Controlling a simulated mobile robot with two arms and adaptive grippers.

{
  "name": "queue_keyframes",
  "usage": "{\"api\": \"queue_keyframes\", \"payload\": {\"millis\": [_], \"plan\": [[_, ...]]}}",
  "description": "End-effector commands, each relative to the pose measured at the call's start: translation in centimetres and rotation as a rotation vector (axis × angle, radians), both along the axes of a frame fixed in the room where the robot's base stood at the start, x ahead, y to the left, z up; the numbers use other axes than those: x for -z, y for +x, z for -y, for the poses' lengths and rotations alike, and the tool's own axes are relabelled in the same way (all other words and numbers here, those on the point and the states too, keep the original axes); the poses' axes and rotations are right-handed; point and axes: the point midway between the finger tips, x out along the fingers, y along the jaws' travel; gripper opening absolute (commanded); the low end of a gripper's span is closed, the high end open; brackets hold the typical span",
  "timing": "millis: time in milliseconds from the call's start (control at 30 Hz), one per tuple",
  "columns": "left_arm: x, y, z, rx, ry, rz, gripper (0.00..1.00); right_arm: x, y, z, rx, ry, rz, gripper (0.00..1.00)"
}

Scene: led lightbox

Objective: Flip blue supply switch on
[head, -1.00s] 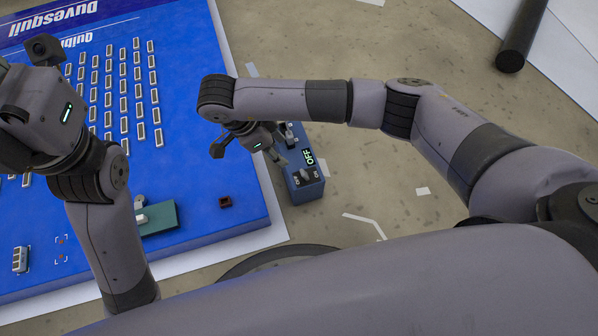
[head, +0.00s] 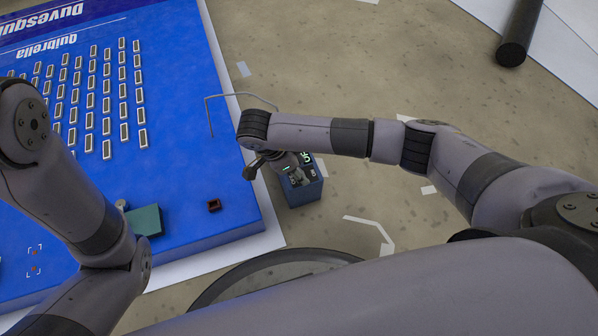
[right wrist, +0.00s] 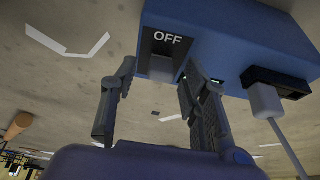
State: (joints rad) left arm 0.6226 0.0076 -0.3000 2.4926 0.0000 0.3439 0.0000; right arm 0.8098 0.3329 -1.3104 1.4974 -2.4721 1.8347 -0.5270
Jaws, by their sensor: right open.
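The blue supply box (head: 306,192) stands on the floor just right of the blue board in the head view. Its green display (head: 305,157) is partly covered by my right gripper (head: 297,176), which is over the box. In the right wrist view the box (right wrist: 225,45) fills the top. A black switch plate marked OFF (right wrist: 168,39) has a pale grey switch lever (right wrist: 161,67) below the marking. My open right gripper (right wrist: 157,85) has one finger on each side of this lever, with nothing held. Contact cannot be told. My left gripper is outside the head view.
The big blue board (head: 185,190) lies at left, with rows of small parts, a teal block (head: 145,220) and a small dark red piece (head: 214,205). A cable with a white plug (right wrist: 265,100) enters the box. Bare floor (head: 400,190) lies right of the box.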

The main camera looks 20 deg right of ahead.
Motion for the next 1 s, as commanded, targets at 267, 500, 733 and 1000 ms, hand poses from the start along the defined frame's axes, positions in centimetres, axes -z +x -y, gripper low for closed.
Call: {"api": "queue_keyframes", "payload": {"millis": [267,500,733,1000], "plan": [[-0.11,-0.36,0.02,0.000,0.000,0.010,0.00,0.42,0.04,0.23,0.000,0.000,0.000,0.42],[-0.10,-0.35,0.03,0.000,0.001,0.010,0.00,0.41,0.04,0.21,0.000,0.000,0.000,0.32],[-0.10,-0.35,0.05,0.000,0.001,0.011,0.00,0.41,0.04,0.19,0.000,0.000,0.000,0.16],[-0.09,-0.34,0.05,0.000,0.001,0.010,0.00,0.40,0.04,0.18,0.000,0.001,0.000,0.00]]}}
